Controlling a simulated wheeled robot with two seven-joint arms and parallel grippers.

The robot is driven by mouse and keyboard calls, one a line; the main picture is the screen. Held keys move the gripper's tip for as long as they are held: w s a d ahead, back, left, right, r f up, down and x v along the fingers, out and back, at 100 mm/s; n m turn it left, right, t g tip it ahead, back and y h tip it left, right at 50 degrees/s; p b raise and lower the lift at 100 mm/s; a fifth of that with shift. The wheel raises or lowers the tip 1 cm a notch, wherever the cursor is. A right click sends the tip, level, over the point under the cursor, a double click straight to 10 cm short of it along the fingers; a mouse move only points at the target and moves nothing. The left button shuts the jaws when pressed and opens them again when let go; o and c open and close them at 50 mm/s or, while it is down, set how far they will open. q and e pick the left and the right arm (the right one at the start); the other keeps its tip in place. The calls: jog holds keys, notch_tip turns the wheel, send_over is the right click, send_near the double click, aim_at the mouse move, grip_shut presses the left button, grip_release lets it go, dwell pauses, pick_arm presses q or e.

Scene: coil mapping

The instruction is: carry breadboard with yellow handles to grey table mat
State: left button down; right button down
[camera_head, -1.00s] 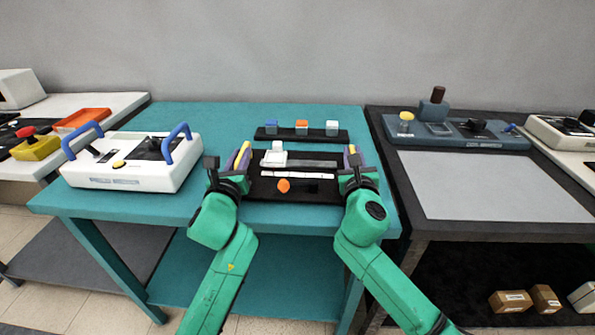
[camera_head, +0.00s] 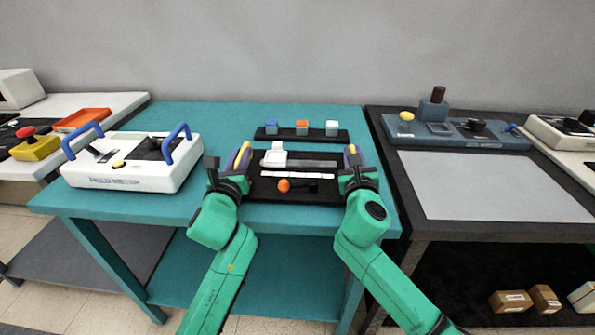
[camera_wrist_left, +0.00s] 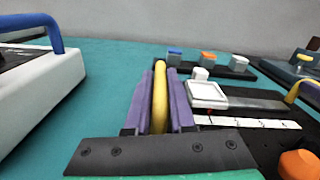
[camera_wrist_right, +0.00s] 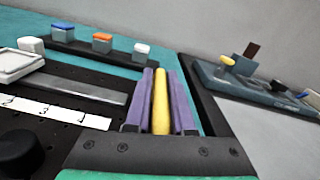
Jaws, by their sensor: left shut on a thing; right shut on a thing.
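The black breadboard (camera_head: 262,190) with yellow handles is at the right part of the teal table. It carries a white block, a grey rail, a white numbered strip and an orange knob. My left gripper (camera_head: 239,160) is shut on its left yellow handle (camera_wrist_left: 160,95), purple fingers on both sides. My right gripper (camera_head: 354,160) is shut on its right yellow handle (camera_wrist_right: 161,100). I cannot tell whether the board touches the table. The grey table mat (camera_head: 485,185) lies bare on the dark table to the right.
A white meter box (camera_head: 135,177) with blue handles stands left on the teal table (camera_head: 220,118). A black rack (camera_head: 340,138) with several small blocks is behind the breadboard. A blue-grey instrument (camera_head: 500,140) stands behind the mat. A narrow gap separates the tables.

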jog(key=shift+a, duration=0.1)
dwell(0.5)
